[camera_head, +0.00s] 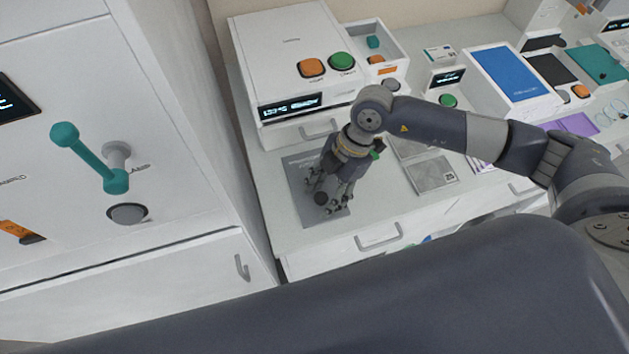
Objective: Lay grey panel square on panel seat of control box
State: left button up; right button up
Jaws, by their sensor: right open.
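A flat grey panel (293,182) lies on the white counter in front of a white box (285,45), which I take for the control box; it has an orange and a green button on top and a dark display on its front. My right gripper (324,206) points down over the grey panel, its fingers open. A small dark round knob (320,198) shows between or just behind the fingers; I cannot tell whether they touch it. The gripper hides part of the panel. I cannot make out the panel seat. My left gripper is out of view.
A second grey square plate (431,175) lies to the right of the gripper. An open white bin (392,50) stands beside the box. Blue (513,72) and purple (570,138) items lie further right. A white cabinet (190,185) with a teal lever (90,157) stands at left.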

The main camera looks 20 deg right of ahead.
jog(key=shift+w, duration=0.1)
jog(key=c, duration=0.3)
grip_shut()
